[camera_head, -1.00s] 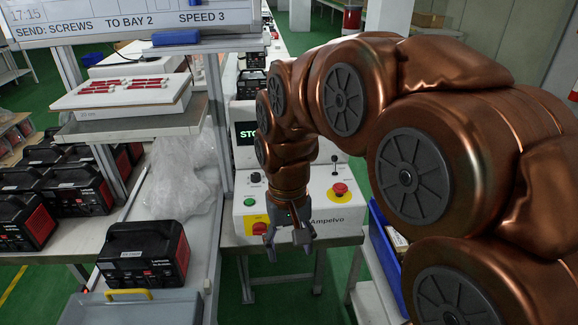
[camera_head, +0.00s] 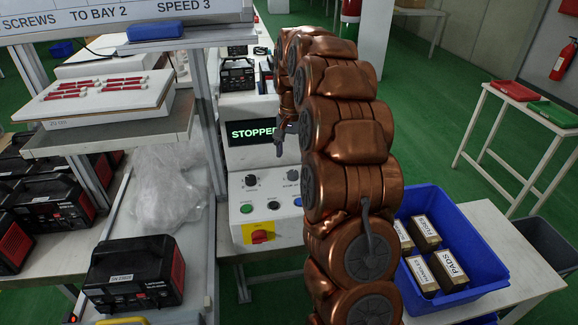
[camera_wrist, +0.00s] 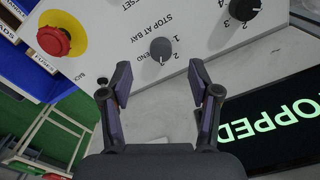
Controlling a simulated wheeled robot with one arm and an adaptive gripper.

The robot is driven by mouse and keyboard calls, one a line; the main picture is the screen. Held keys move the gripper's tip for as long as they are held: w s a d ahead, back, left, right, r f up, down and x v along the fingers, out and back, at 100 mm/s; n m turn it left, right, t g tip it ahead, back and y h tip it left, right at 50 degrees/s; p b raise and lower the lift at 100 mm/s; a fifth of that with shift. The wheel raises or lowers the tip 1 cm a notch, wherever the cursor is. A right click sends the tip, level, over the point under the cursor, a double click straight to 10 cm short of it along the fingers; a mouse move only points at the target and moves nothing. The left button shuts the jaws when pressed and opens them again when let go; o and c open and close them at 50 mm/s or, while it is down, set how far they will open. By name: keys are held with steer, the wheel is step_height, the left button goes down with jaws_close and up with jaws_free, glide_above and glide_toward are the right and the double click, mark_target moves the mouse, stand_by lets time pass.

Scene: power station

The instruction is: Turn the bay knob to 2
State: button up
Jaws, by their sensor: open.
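The black bay knob (camera_wrist: 161,48) sits on the white control panel (camera_wrist: 118,40), which shows upside down in the wrist view. It has the words STOP AT BAY beside it and the marks 1, 2 and END around it. I cannot tell for sure which mark its pointer faces. My gripper (camera_wrist: 160,78) is open and empty. Its two fingertips are apart, and the knob shows between and beyond them, not touched. In the head view my gripper (camera_head: 286,138) hangs in front of the STOPPED screen, above the panel. My arm hides the panel's right part there.
A second knob (camera_wrist: 244,9) with numbers stands beside the bay knob. A red emergency button (camera_wrist: 54,40) on a yellow ring juts out at the left. The green-lettered screen (camera_wrist: 270,120) is close at the right. A blue crate (camera_head: 484,262) with boxes stands right of my arm.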

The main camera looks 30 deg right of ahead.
mark_target(293, 172)
steer(key=shift+w+d+f, duration=0.2)
steer(key=shift+w+d, duration=0.35)
steer(key=shift+d, duration=0.15)
steer(key=shift+f, duration=0.2)
steer(key=shift+f+p, duration=1.2)
steer(key=shift+f, duration=2.5)
steer(key=shift+c, duration=0.3)
steer(key=c, duration=1.1)
